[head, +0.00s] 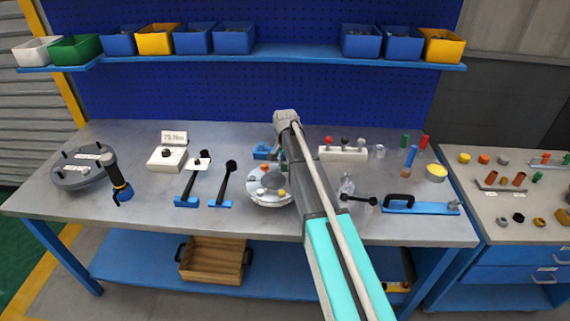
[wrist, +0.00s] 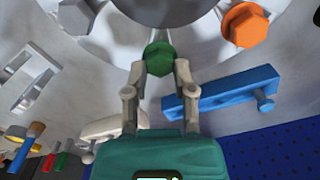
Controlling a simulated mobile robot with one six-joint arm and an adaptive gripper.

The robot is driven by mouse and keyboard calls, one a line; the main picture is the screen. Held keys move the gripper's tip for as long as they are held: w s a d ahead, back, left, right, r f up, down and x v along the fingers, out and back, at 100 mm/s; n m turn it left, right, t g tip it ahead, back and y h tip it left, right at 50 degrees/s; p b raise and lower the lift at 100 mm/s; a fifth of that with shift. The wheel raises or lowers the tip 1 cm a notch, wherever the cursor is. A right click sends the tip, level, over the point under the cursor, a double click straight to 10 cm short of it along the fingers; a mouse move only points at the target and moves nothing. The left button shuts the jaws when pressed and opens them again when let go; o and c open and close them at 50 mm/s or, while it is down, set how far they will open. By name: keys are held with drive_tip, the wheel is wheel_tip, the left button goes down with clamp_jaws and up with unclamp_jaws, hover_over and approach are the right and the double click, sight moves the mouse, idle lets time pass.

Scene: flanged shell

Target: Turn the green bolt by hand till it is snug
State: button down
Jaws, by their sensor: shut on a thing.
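The green bolt (wrist: 158,57) shows its hex head in the wrist view, seated at the edge of the round metal flanged shell (wrist: 190,12). My gripper (wrist: 159,72) is shut on the green bolt, with one fingertip on each side of its head. An orange bolt (wrist: 245,25) sits in the flange to the right of it. In the head view the shell (head: 266,201) stands mid-bench, left of my arm.
A blue bracket (wrist: 222,91) lies close to my right finger in the wrist view. In the head view, two black-handled tools with blue ends (head: 222,190) lie left of the shell. A white block with coloured knobs (head: 343,153) stands right of my arm.

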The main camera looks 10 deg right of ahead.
drive_tip(key=shift+w+m, duration=0.1)
drive_tip(key=shift+m, duration=0.5)
drive_tip(key=shift+c, duration=2.2)
unclamp_jaws()
drive_tip(key=shift+n, duration=0.3)
